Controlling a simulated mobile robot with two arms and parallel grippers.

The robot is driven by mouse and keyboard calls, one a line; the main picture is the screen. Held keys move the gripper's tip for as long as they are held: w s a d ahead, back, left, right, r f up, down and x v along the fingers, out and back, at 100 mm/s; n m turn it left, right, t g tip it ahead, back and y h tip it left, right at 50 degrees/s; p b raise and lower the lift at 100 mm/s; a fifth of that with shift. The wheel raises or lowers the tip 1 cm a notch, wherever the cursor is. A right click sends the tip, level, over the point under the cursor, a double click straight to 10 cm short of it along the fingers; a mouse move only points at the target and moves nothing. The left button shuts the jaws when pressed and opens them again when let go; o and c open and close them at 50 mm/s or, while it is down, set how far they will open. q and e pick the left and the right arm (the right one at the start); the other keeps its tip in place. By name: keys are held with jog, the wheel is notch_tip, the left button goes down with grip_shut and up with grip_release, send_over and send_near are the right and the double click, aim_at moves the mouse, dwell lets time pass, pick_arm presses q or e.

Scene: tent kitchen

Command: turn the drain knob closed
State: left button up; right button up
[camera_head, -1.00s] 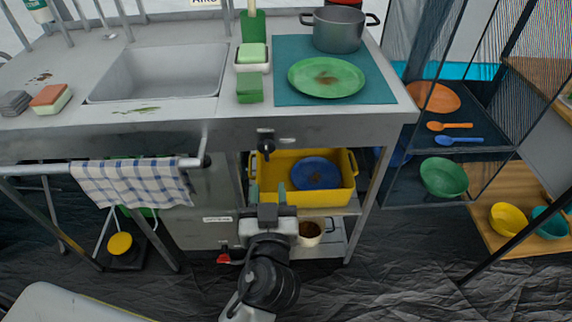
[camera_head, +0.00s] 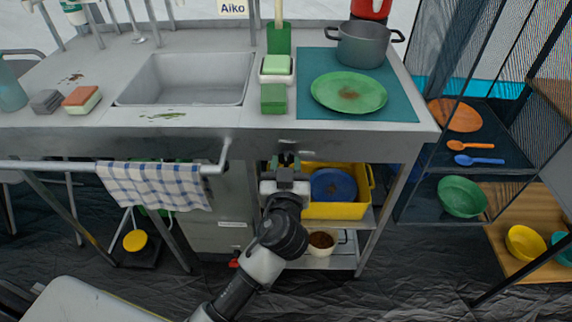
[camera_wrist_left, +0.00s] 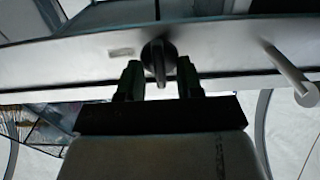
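The dark knob (camera_wrist_left: 158,52) sits on the metal front panel under the counter, its narrow handle pointing down in the left wrist view. In the head view it is mostly hidden behind my left gripper (camera_head: 286,160). In the left wrist view, my left gripper (camera_wrist_left: 159,80) is open, with one finger on each side of the knob's lower handle. A gap shows on both sides, and I see no contact. The sink (camera_head: 190,80) is set in the counter up and left of the knob. My right gripper is not in view.
A metal rail with a checked towel (camera_head: 155,186) sticks out left of my gripper. A yellow bin (camera_head: 335,210) holding a blue plate stands on the shelf below. A rod (camera_wrist_left: 290,72) juts out at right in the left wrist view.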

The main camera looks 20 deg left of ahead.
pick_arm(q)
grip_shut()
jog(key=shift+m, duration=0.4)
jog(key=shift+m+p, duration=0.3)
jog(key=shift+m, duration=0.2)
jog(key=m+p, duration=0.2)
jog(key=m, duration=0.6)
jog(key=shift+d+p, duration=0.2)
jog(key=shift+p, duration=0.2)
jog(key=shift+f+m+p, duration=0.15)
jog(key=shift+m+p, duration=0.7)
jog(key=shift+m, duration=1.25)
jog(key=shift+f+m+p, duration=0.1)
jog(key=shift+m+p, duration=0.7)
jog(key=shift+m, duration=1.3)
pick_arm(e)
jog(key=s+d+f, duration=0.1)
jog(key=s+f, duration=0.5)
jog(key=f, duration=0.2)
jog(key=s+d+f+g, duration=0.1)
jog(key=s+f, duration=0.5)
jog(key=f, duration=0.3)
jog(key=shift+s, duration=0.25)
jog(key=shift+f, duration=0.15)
